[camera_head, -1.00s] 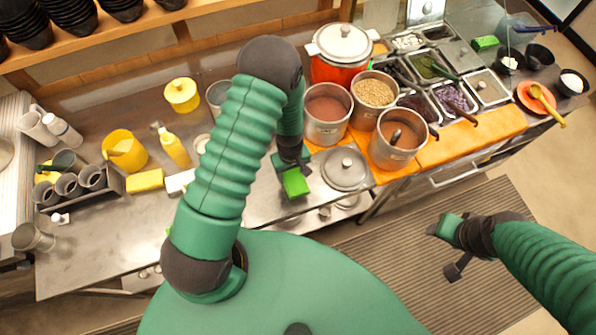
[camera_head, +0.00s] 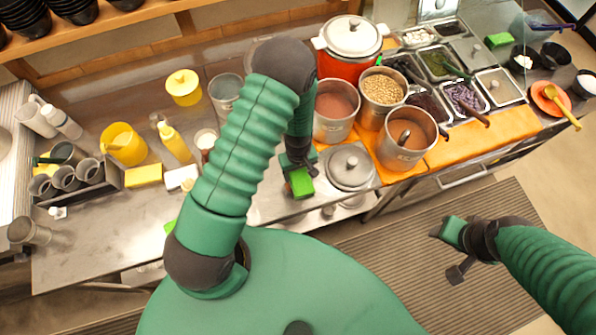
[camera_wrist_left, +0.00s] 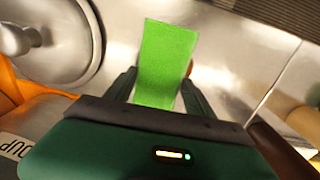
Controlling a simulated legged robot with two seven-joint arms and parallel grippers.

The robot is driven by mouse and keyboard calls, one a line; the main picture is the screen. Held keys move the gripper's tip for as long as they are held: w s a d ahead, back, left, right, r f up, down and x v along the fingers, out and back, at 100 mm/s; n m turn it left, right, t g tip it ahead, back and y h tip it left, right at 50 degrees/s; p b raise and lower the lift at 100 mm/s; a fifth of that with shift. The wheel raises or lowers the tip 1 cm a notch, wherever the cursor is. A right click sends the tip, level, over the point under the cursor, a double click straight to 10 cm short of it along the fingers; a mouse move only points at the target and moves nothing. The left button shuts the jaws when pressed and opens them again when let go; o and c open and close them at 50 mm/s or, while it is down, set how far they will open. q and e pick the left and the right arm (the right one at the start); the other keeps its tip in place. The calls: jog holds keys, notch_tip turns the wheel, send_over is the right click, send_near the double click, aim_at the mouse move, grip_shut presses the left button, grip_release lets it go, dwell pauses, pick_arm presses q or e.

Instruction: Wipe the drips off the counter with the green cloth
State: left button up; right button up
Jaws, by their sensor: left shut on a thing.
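The green cloth (camera_head: 301,183) is held in my left gripper (camera_head: 299,168), over the steel counter (camera_head: 268,201) near its front edge, left of a round steel lid. In the left wrist view the cloth (camera_wrist_left: 165,62) hangs flat between the two fingers of my left gripper (camera_wrist_left: 160,88). I cannot tell whether it touches the counter. A small reddish-brown spot (camera_wrist_left: 189,68) shows at the cloth's right edge, partly hidden; I cannot tell whether it is a drip. No drips are clear in the head view. My right gripper (camera_head: 455,248) is away from the counter, above the floor mat.
The lid (camera_head: 350,167), soup pots (camera_head: 406,150) and an orange mat (camera_head: 484,140) stand right of the cloth. A yellow bottle (camera_head: 174,142), yellow sponge (camera_head: 143,175) and cup holder (camera_head: 86,192) are left. Bare counter shows at front left.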

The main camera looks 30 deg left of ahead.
aim_at(292, 182)
pick_arm(q)
jog(key=shift+d, duration=0.4)
jog(key=shift+s+d+r, duration=0.1)
jog(key=shift+d, duration=0.5)
jog(key=shift+s+d+r, duration=0.1)
jog(key=shift+d, duration=0.45)
jog(key=shift+w+a+f+b, duration=0.1)
jog(key=shift+a+f+b, duration=0.2)
jog(key=shift+a, duration=0.25)
jog(key=shift+s+a+f, duration=0.1)
jog(key=shift+s+a, duration=0.5)
jog(key=shift+a, duration=0.35)
jog(key=shift+s+a, duration=0.25)
jog(key=shift+s, duration=0.75)
jog(key=shift+s+a, duration=0.15)
jog(key=shift+s, duration=0.05)
jog(key=shift+s+a, duration=0.15)
jog(key=shift+a, duration=0.4)
jog(key=shift+w+d, duration=1.45)
jog(key=shift+d, duration=0.05)
jog(key=shift+w+d, duration=0.3)
jog(key=shift+w, duration=0.15)
pick_arm(e)
jog(key=shift+s+d+f, duration=0.1)
jog(key=shift+d+f, duration=0.1)
jog(key=shift+d, duration=0.35)
jog(key=shift+s+d+f, duration=0.1)
jog(key=shift+d+f, duration=0.05)
jog(key=shift+d, duration=0.35)
